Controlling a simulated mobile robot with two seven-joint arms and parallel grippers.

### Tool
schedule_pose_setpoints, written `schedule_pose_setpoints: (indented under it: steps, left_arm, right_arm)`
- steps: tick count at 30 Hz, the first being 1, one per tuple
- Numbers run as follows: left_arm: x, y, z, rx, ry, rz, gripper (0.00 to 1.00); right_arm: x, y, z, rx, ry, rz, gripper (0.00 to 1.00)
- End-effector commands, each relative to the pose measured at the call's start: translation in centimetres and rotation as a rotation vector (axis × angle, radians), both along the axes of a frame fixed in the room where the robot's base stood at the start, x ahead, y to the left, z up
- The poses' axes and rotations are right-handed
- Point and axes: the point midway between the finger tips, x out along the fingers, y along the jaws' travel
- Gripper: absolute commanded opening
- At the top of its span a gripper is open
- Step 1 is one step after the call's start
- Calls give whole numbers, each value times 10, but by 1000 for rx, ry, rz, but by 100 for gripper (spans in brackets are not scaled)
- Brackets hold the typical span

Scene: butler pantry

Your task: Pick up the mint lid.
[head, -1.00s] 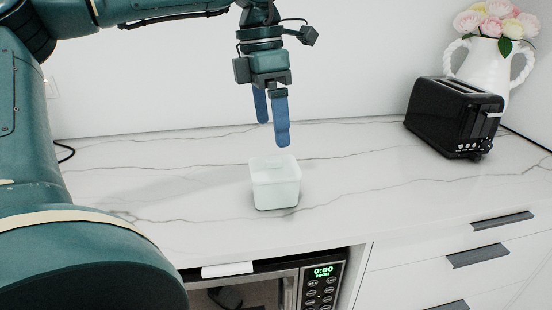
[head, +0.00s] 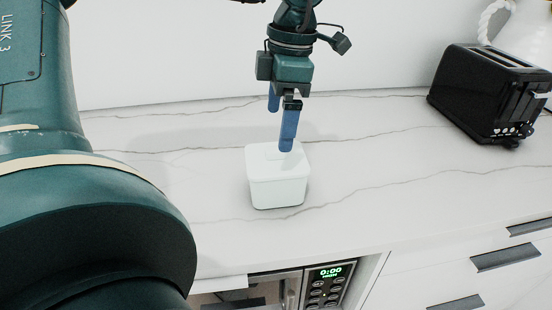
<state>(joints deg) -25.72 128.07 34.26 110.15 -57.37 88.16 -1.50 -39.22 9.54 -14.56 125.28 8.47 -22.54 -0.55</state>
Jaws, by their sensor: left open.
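A pale mint, nearly white square container (head: 277,190) stands upright on the marble counter in the middle of the head view. The mint lid (head: 262,160) sits on top of it and closes it. My left gripper (head: 281,128) points down over the lid, its two blue fingers apart and nothing held between them. The nearer finger's tip overlaps the lid in the picture; I cannot tell whether it touches. The handle on the lid is mostly hidden behind this finger. My right gripper is not in view.
A black toaster (head: 488,95) stands at the right, with part of a white pitcher (head: 520,30) behind it. A microwave (head: 323,285) sits below the counter's front edge. The counter (head: 400,180) around the container is clear.

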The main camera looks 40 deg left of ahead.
Motion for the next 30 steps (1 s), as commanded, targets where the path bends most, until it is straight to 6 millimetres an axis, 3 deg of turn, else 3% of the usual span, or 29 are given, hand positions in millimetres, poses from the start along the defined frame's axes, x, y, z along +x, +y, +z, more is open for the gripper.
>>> schedule_pose_setpoints:
  steps: [18,26,30]
  left_arm:
    - [-8,3,-67,-1,0,2,100]
    - [-8,3,-69,0,-2,3,99]
    - [-8,3,-68,0,-2,3,88]
  right_arm:
    - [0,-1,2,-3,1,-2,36]
    - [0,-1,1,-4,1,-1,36]
    - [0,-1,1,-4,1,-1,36]
